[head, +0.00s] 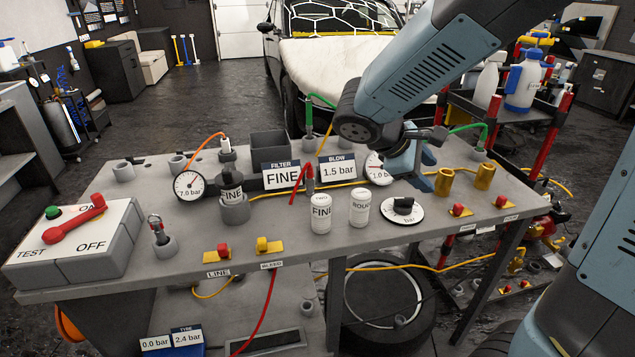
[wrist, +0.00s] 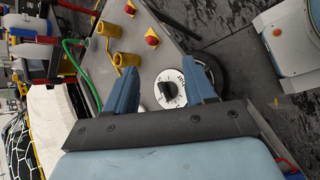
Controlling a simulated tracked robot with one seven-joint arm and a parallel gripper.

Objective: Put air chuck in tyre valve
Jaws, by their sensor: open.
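My gripper (head: 416,178) is open and empty, pointing down above the right part of the bench, near the black knob on a white dial (head: 403,206). In the wrist view the dial (wrist: 168,92) shows between my open fingers (wrist: 166,68).
Two brass cups (head: 444,181) stand right of my gripper. White FINE (head: 321,214) and ROUGH (head: 360,208) canisters, gauges and sign boards crowd the middle. A grey TEST/OFF box (head: 90,250) fills the left end. Hoses cross the bench and hang below it.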

